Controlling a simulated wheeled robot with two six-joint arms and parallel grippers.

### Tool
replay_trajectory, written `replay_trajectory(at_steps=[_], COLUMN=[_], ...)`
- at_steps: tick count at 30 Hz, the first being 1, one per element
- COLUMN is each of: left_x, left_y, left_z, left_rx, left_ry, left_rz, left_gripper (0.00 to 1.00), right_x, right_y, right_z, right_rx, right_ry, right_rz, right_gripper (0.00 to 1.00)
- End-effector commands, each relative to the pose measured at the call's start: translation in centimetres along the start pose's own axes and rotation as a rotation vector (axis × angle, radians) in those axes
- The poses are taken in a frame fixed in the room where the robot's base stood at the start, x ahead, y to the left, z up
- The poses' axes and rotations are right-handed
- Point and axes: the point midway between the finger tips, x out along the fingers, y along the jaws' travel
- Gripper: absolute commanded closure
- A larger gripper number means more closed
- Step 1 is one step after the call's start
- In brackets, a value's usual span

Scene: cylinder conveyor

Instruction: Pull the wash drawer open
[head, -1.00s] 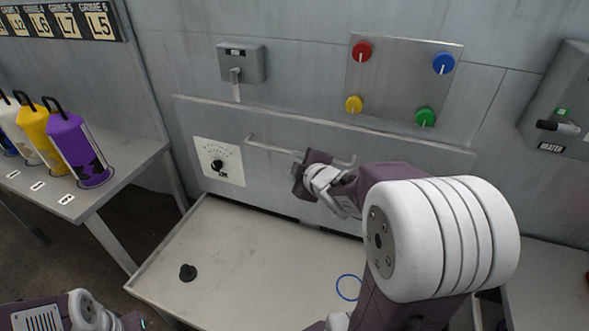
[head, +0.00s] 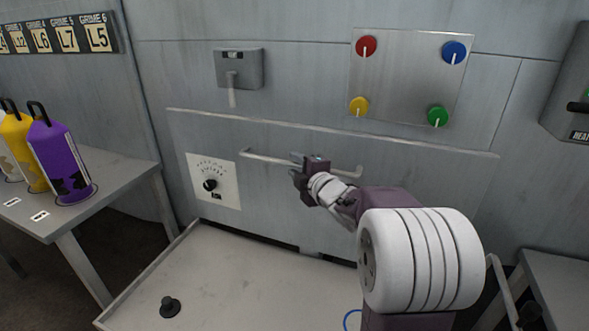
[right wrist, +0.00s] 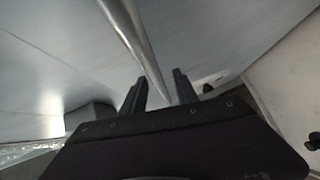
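The drawer front (head: 420,165) is a wide grey panel in the wall, flush as far as I can see. Its long metal bar handle (head: 268,159) runs across its upper part. My right gripper (head: 298,172) is at the middle of the handle in the head view and covers part of it. In the right wrist view the handle bar (right wrist: 146,57) runs down between the two dark fingers of my right gripper (right wrist: 158,90). The fingers stand apart, with some space beside the bar. My left gripper is out of view.
A dial plate (head: 214,182) is left of the handle. Above are a lever box (head: 239,66) and a panel with coloured knobs (head: 408,78). A pale tray table (head: 225,275) lies below. Bottles, including a purple one (head: 60,160), stand on the left table.

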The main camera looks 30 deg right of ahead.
Motion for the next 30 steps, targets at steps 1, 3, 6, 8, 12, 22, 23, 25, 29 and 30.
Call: replay_trajectory(at_steps=[1,3,6,8,12,22,23,25,29,30], left_x=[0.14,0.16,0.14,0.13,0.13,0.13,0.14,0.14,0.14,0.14], left_y=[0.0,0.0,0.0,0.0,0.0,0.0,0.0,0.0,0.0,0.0], left_z=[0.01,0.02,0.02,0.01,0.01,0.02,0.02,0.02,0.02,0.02], left_rx=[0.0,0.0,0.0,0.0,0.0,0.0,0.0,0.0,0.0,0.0], left_ry=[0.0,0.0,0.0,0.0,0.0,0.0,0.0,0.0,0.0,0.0], left_rz=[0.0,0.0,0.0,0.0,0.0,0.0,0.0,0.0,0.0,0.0], left_gripper=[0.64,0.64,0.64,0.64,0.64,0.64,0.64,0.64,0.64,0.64], right_x=[0.49,0.84,0.97,0.95,0.93,0.91,0.91,0.9,0.9,0.9], right_y=[-0.11,-0.05,0.04,0.05,0.03,0.0,0.0,0.0,-0.02,-0.02], right_z=[-0.03,-0.06,-0.05,-0.05,-0.04,-0.03,-0.03,-0.03,-0.02,-0.02], right_rx=[0.0,-0.001,0.0,0.0,0.0,0.001,0.001,0.001,0.001,0.001], right_ry=[0.001,0.001,0.001,0.0,0.0,0.0,0.0,0.0,0.0,0.0], right_rz=[-0.001,0.0,0.0,0.0,0.0,0.0,0.0,-0.001,-0.001,-0.001], right_gripper=[0.64,0.64,0.64,0.64,0.81,1.0,1.0,1.0,1.0,1.0])
